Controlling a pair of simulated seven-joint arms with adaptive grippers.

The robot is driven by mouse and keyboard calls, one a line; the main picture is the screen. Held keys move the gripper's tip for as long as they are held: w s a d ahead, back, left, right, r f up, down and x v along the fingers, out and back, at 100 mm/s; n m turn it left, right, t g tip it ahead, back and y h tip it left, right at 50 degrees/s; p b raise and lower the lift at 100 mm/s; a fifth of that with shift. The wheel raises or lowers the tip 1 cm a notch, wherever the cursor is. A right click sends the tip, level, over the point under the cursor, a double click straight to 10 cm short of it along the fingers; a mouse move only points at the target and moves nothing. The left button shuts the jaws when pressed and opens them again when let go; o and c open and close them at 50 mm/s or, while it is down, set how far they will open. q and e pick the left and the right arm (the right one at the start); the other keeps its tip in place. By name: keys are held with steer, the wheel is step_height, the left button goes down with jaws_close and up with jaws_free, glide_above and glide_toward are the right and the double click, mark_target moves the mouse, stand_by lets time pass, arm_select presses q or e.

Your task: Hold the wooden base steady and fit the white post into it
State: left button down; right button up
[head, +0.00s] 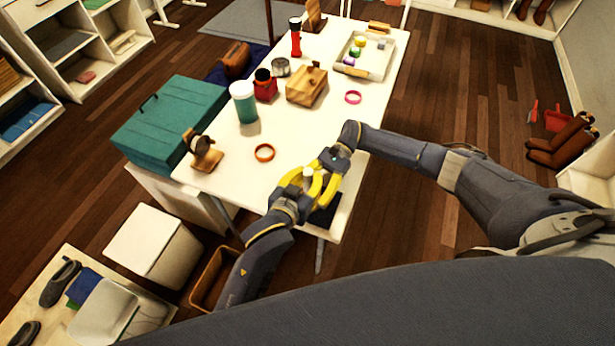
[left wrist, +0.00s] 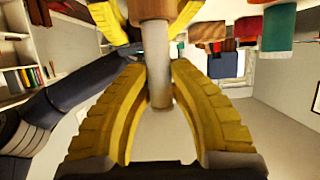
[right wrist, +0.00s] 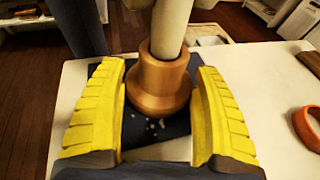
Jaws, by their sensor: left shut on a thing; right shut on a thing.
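The white post (head: 308,173) stands roughly upright near the table's front corner. My left gripper (head: 306,186) is shut on it; in the left wrist view the post (left wrist: 157,55) runs between the yellow fingers. The turned wooden base (right wrist: 158,85) is between the fingers of my right gripper (right wrist: 162,112), which is shut on it. The post's lower end meets the opening in the base's top and appears to be inside it; how deep, I cannot tell. In the head view the yellow fingers hide the base.
A dark mat (right wrist: 160,135) lies under the base on the white table (head: 215,168). An orange ring (head: 264,152) lies close by. A watch stand (head: 204,153), teal-and-white cup (head: 243,102), wooden block (head: 306,86) and tray (head: 377,60) stand farther back.

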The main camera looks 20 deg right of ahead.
arm_select(q)
steer(key=shift+f, duration=0.1)
steer(key=c, duration=1.3)
jaws_free()
steer(key=shift+o, duration=0.2)
steer(key=v, duration=1.2)
arm_select(e)
steer(key=o, duration=0.9)
